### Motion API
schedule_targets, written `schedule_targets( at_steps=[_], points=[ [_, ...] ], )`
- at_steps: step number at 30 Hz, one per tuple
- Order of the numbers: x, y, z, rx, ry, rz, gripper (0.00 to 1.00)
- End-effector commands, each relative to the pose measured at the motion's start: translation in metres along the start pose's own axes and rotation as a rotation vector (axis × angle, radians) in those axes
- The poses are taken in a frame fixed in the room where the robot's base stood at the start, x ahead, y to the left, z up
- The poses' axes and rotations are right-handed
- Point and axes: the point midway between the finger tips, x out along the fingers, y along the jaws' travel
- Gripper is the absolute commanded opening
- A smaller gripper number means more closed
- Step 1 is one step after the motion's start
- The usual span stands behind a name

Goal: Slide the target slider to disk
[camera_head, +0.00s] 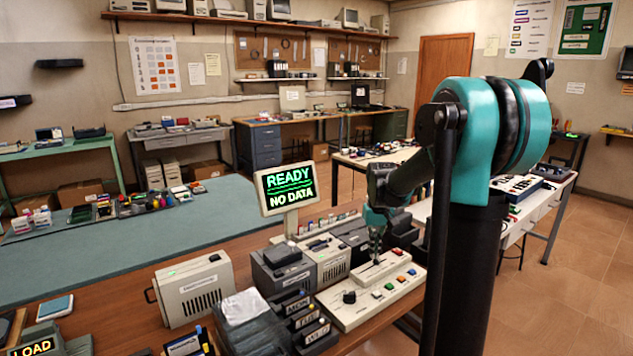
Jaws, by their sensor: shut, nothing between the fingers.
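A cream control panel (352,309) lies on the wooden bench, with a raised slider block (380,270) on its back part, a black knob and several coloured buttons. The slider handle and any "disk" marking are too small to make out. My gripper (376,254) points down right over the slider block, its fingers together and holding nothing. I cannot tell whether the fingertips touch the slider.
Grey device boxes (283,271) stand left of the panel, close to my gripper. A beige case (196,289) and a tray of labelled cartridges (303,318) are further left and in front. A teal-topped table (190,225) is behind. My arm hides part of the right side.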

Motion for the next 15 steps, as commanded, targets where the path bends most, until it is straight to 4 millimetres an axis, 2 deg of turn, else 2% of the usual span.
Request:
schedule_targets(
  at_steps=[15],
  points=[
    [0.0069, 0.0000, 0.0000, 0.000, 0.000, 0.000, 0.00]
  ],
)
